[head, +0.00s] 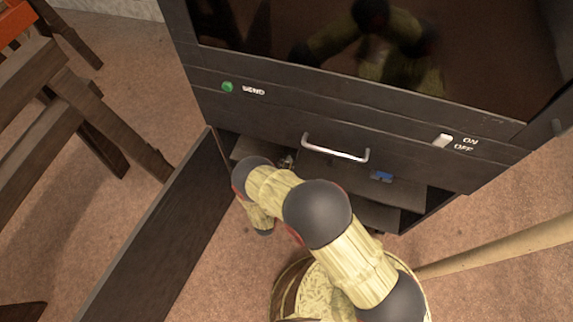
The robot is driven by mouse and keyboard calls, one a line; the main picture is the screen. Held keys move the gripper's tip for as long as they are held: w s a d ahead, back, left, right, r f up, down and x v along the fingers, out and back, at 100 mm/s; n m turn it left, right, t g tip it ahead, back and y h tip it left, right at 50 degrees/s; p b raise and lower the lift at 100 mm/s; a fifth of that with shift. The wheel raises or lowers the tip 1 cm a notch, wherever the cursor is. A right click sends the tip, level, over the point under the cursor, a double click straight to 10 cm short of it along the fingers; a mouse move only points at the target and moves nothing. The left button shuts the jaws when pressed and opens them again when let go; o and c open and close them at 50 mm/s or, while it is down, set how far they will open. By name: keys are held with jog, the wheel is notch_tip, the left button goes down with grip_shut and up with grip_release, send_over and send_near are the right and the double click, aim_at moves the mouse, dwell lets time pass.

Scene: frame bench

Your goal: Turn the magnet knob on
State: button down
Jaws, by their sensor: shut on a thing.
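I cannot make out a magnet knob for certain. A small greyish metallic thing (287,161) shows at the cabinet opening, just behind my arm; it is too small to tell what it is. My arm reaches up from the bottom centre and bends down in front of the open cabinet (315,122). My gripper cannot be made out; the arm's end is turned away or hidden behind my own links.
The dark cabinet door (160,240) stands open at left. The front has a green button (227,87), a metal handle (335,150) and a white ON/OFF switch (442,140). A blue thing (381,177) lies inside. Wooden furniture (75,110) stands at far left.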

jog(key=c, duration=1.5)
grip_release()
jog(key=shift+c, duration=0.2)
jog(key=shift+s, duration=0.1)
jog(key=v, duration=1.1)
jog(key=shift+s+a, duration=0.15)
jog(key=shift+s, duration=0.25)
